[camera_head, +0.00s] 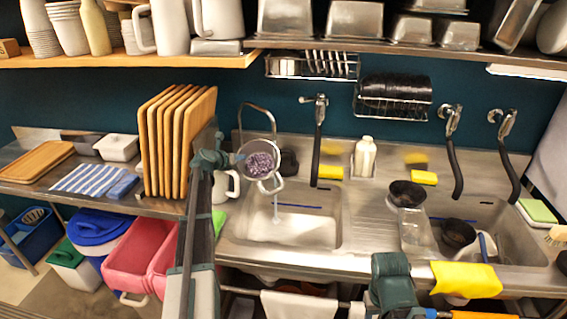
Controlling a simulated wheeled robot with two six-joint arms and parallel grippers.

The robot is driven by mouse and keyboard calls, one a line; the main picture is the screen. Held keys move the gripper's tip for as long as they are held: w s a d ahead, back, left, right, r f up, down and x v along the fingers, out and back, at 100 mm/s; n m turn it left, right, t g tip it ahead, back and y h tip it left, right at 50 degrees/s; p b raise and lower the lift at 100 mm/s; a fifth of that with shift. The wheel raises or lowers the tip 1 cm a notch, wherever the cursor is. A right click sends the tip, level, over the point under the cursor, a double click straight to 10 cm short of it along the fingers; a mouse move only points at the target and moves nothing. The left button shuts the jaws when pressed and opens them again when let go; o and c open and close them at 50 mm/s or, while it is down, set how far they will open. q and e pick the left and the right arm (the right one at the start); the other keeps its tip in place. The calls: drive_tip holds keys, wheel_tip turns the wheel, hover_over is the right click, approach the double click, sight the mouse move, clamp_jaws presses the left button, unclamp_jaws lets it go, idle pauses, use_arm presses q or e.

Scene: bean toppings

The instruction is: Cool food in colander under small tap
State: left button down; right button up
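A colander (262,146) with purple beans (261,165) in it is held above the left sink (325,232), tilted toward the camera. My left gripper (236,158) is shut on its handle at the colander's left side; the fingertips are small and partly hard to make out. The small tap (258,106), a thin curved spout, arches just behind and above the colander. Its outlet is close to the colander's rim; I cannot tell whether water runs onto the beans. My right gripper (396,290) is low at the bottom, in front of the counter; its fingers are not clear.
A white jug (224,187) stands close left of the colander. Upright wooden boards (175,145) stand further left. A hose tap (319,140) hangs behind the left sink. The right sink (515,235) holds dark bowls and a clear container (413,228).

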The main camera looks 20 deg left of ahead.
use_arm(q)
drive_tip(key=shift+r, duration=0.1)
use_arm(e)
drive_tip(key=shift+r, duration=0.1)
use_arm(q)
drive_tip(key=s+a+r+p, duration=0.2)
drive_tip(key=s+r+p, duration=0.1)
drive_tip(key=r+p, duration=0.1)
drive_tip(key=shift+s+r+p, duration=0.2)
drive_tip(key=shift+r+p, duration=0.2)
drive_tip(key=shift+p, duration=0.1)
use_arm(e)
wheel_tip(320, 180, up, 5)
drive_tip(key=shift+f, duration=0.1)
